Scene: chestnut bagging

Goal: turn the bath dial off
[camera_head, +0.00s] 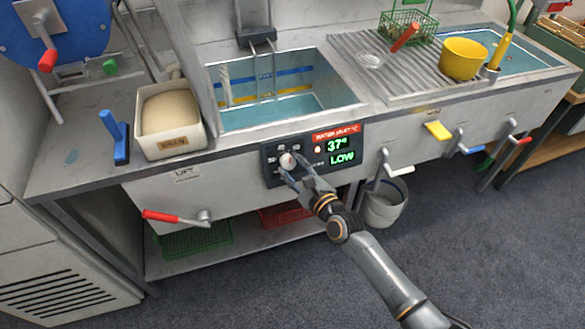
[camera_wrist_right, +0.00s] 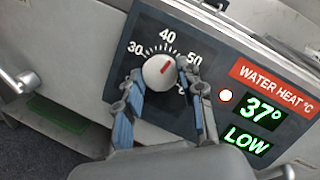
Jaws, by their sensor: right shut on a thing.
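The bath dial (camera_head: 287,161) is a round white knob on a dark panel (camera_head: 268,172) on the front of the bath. In the right wrist view the dial (camera_wrist_right: 158,70) has a red mark that points up and right, between the 40 and the 50. The panel's display (camera_head: 342,150) reads 37° and LOW, with a small lit lamp (camera_wrist_right: 226,96) beside it. My right gripper (camera_head: 293,171) is shut on the dial, one blue-padded finger on each side. The fingers hide the lower part of the scale. My left gripper is not in view.
Above the panel is the water bath (camera_head: 330,92). A bran tub (camera_head: 172,146) stands left of it. A red-handled lever (camera_head: 175,217) sticks out below left. A white-handled lever (camera_head: 397,170) and a bucket (camera_head: 384,208) are to the right.

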